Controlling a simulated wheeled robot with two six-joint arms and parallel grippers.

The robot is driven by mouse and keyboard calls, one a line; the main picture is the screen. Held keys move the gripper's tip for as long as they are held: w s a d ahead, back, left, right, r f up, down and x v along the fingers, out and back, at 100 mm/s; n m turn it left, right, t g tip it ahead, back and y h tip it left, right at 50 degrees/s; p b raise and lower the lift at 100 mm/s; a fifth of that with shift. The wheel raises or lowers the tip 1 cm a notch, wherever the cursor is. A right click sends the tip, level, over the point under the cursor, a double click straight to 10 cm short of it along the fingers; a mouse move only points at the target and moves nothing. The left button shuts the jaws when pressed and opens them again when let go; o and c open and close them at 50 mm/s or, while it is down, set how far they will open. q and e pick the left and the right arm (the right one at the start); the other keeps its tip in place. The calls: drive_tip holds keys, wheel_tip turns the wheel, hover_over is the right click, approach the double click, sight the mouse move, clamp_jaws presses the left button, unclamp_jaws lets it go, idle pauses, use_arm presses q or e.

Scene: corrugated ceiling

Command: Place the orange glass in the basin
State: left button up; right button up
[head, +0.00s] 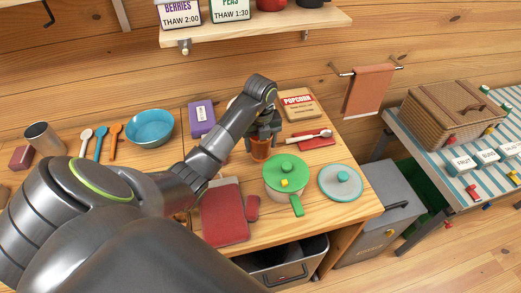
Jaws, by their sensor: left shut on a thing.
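The orange glass (260,150) is at the middle of the wooden counter, upright below my left gripper (262,138). My left gripper is shut on its upper part and covers its rim. I cannot tell whether the glass touches the counter. A blue round bowl (150,129), which may be the basin, stands at the back left of the counter, apart from the glass. My right gripper is not in view.
A red board (223,213) lies in front. A purple box (201,119), several spoons (101,142) and a popcorn packet (299,105) are around. A shelf (255,32) hangs above.

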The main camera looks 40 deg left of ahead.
use_arm(q)
drive_tip(key=shift+f, duration=1)
drive_tip(key=o, duration=0.6)
drive_tip(key=shift+f, duration=0.15)
drive_tip(key=o, duration=0.5)
drive_tip(key=shift+c, duration=0.2)
